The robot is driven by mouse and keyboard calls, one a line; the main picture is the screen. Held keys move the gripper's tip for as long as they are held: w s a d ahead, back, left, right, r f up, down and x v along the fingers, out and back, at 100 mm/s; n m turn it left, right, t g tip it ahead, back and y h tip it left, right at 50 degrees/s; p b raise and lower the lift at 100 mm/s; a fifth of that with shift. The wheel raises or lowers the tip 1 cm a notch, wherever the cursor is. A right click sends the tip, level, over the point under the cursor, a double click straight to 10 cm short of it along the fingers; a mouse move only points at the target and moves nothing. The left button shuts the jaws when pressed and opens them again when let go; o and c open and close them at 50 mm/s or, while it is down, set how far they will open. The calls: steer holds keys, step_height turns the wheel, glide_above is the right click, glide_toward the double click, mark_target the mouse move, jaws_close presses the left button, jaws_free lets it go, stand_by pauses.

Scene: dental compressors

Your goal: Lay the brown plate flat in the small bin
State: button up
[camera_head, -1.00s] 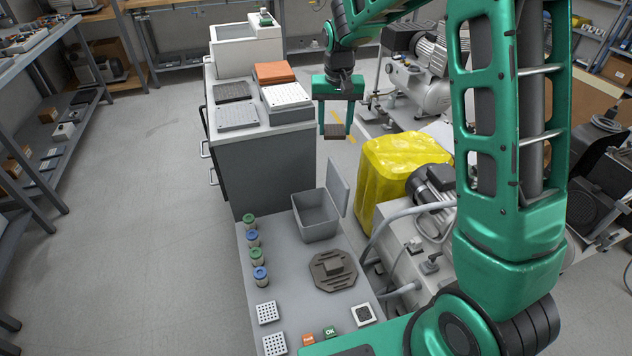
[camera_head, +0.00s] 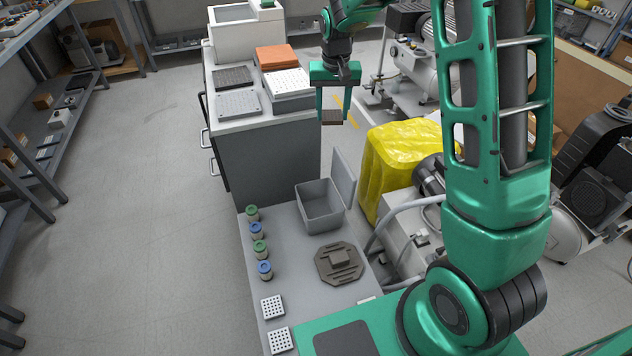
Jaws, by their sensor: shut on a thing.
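My gripper (camera_head: 333,117) points down with its two green fingers on either side of a small brown plate (camera_head: 332,117). It is shut on the plate and holds it in the air, to the right of the cabinet top. The small bin (camera_head: 322,215) is a grey open box on the low bench in front of the cabinet, with its lid (camera_head: 343,178) standing up at its right side. The bin looks empty from here. The gripper and plate appear above and beyond the bin in the picture.
Several blue- and green-capped jars (camera_head: 257,230) stand left of the bin. A dark octagonal fixture (camera_head: 340,264) lies in front of it. The grey cabinet (camera_head: 265,165) carries panels and an orange block (camera_head: 275,57). A yellow covered object (camera_head: 398,160) stands to the right.

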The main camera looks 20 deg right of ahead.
step_height(320, 180, down, 12)
steer(key=a+n, duration=0.2)
steer(key=a, duration=0.1)
steer(key=n, duration=0.1)
glide_above(317, 216)
step_height(317, 216, down, 12)
steer(key=shift+f, duration=7.7)
steer(key=shift+s, duration=0.2)
steer(key=shift+f, duration=0.25)
steer(key=o, duration=1.2)
steer(key=shift+o, duration=0.2)
